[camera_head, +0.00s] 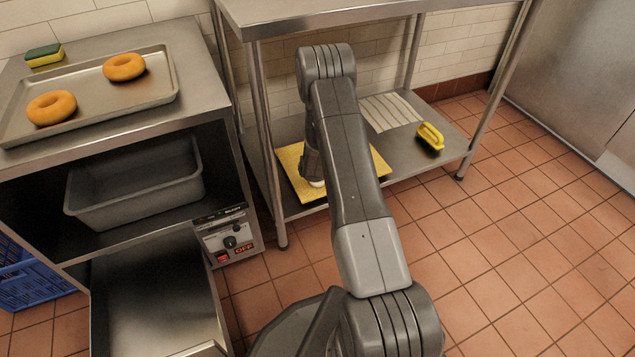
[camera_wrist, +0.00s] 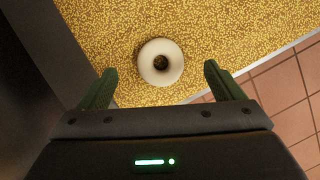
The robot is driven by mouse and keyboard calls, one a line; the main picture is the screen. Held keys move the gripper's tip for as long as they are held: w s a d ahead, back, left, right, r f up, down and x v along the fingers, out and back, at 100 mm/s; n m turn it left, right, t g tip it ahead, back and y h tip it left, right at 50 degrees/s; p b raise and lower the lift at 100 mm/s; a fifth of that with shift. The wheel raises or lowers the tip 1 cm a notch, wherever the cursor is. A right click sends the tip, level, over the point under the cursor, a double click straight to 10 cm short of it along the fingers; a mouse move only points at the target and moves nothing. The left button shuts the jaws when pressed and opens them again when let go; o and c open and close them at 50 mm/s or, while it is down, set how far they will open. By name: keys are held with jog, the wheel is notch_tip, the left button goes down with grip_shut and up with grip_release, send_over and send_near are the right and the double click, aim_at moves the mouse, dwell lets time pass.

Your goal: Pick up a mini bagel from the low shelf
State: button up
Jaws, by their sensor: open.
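A pale mini bagel (camera_wrist: 160,62) lies on a yellow speckled board (camera_wrist: 230,35) in the wrist view. My gripper (camera_wrist: 158,82) is open and empty, with the bagel just beyond the fingertips and roughly centred between them. In the head view the yellow board (camera_head: 290,160) lies on the low shelf (camera_head: 405,160) of a steel table. A small pale bit of the bagel (camera_head: 317,183) shows there beside my arm. My arm hides the gripper and most of the bagel in that view.
A striped cloth (camera_head: 391,112) and a yellow brush (camera_head: 431,136) lie on the low shelf to the right. The steel tabletop (camera_head: 400,12) is above the shelf. At left, a tray (camera_head: 85,110) with two orange-brown bagels sits on a counter. Tiled floor is clear at right.

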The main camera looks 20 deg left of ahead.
notch_tip(320, 180, down, 2)
jog(key=shift+w+f+b, duration=0.1)
jog(key=shift+b, duration=0.3)
jog(key=shift+w+a+f+p, duration=0.2)
jog(key=shift+w+f+p, duration=0.15)
jog(key=shift+f, duration=0.25)
jog(key=shift+c, duration=0.2)
jog(key=c, duration=1)
